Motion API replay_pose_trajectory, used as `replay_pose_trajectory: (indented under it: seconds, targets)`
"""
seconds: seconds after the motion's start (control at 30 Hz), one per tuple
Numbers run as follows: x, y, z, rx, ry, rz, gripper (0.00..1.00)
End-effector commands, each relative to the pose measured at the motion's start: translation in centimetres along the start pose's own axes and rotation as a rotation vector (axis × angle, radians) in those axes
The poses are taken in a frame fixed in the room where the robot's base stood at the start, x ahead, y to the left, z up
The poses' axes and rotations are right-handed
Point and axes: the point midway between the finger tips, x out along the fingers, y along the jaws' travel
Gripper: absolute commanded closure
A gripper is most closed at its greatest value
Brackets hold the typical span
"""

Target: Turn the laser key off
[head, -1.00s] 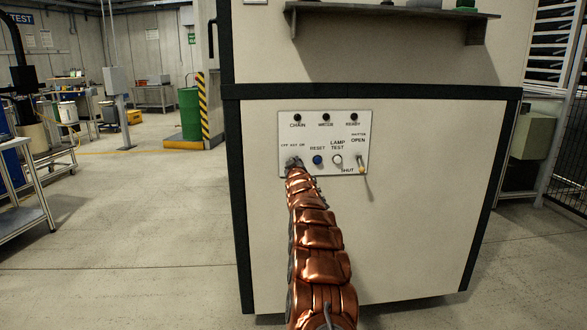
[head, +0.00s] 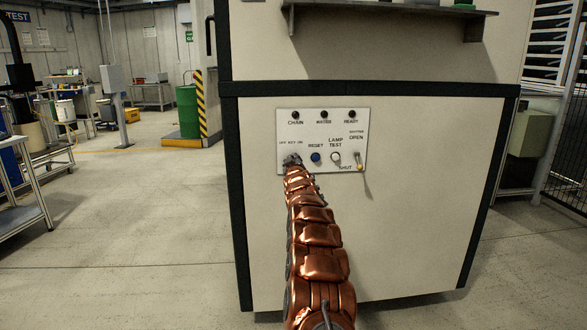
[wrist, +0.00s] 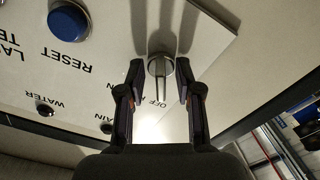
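The laser key (wrist: 160,68) is a small round silver knob on the white control panel (head: 350,130). In the wrist view its narrow bar runs down the picture toward the upside-down OFF marking. My gripper (wrist: 160,84) is open, with one dark finger on each side of the key and a visible gap on both sides. In the head view my gripper (head: 292,161) is at the panel's lower left, where it hides the key. The KEY label is above it, small and hard to read.
A blue RESET button (head: 316,157) is just right of the key, then a white LAMP TEST button (head: 336,157) and the shutter lever (head: 359,163), tip down near SHUT. Dark indicator lamps line the panel's top. A shelf (head: 390,12) juts out above.

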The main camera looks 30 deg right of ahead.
Motion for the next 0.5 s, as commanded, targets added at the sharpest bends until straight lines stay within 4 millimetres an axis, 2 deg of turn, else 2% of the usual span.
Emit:
replay_pose_trajectory:
  seconds: [0.33, 0.5]
  targets:
    - [-1.9, 0.3, -0.4, 0.000, 0.004, 0.003, 0.66]
    - [-2.9, -0.3, 0.0, 0.005, 0.000, -0.004, 0.66]
